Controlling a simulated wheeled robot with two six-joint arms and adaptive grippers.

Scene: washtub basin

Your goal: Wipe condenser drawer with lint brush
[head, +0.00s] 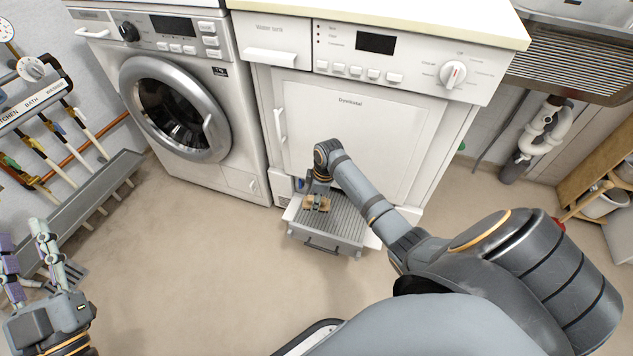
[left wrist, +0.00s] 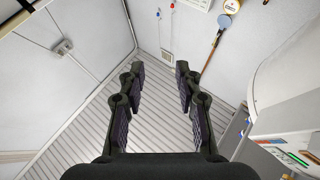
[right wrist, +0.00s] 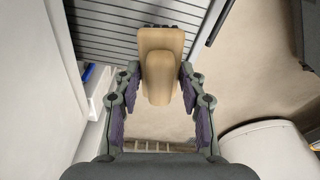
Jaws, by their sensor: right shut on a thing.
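The condenser drawer (head: 340,226) is pulled out at the foot of the white dryer, with a grey ribbed top and a handle at its front. It also shows at the top of the right wrist view (right wrist: 100,30). My right gripper (head: 318,190) is over the left part of the drawer, shut on the lint brush (right wrist: 161,60). The brush has a tan wooden body; its bristles are mostly hidden, and I cannot tell whether they touch the ribs. My left gripper (left wrist: 160,68) is open and empty, away at the lower left of the head view (head: 28,240).
The dryer (head: 350,130) stands behind the drawer, with a washing machine (head: 180,95) to its left. A rack with long-handled tools (head: 60,150) is on the left wall. A wooden shelf (head: 600,170) is at right. The floor (head: 210,260) between is clear.

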